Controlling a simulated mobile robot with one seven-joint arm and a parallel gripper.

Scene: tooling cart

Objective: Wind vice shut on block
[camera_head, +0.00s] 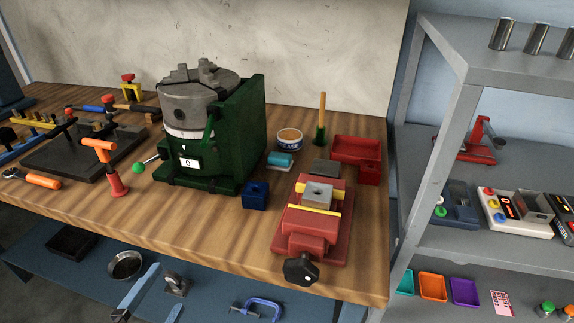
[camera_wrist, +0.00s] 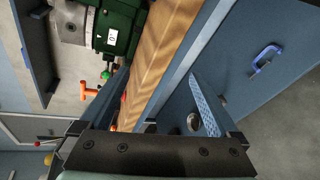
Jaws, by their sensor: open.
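A red vice (camera_head: 308,228) stands at the front right of the wooden bench, with two yellow jaw strips. A grey block (camera_head: 318,190) with a hole in its top sits between the strips. I cannot tell whether both strips touch it. The vice's black lobed handle (camera_head: 301,270) sticks out at the bench's front edge. My gripper (camera_wrist: 158,76) is open and empty in the wrist view, its two fingers wide apart. Its light blue fingers show low in the head view (camera_head: 167,286), well left of the handle. The vice is out of the wrist view.
A green machine with a grey chuck (camera_head: 198,105) stands left of the vice, with a blue block (camera_head: 255,195) between. A red tray (camera_head: 357,149) lies behind it. A grey shelf rack (camera_head: 480,90) rises at right. A lower shelf holds a bowl (camera_head: 126,265) and blue clamp (camera_head: 260,307).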

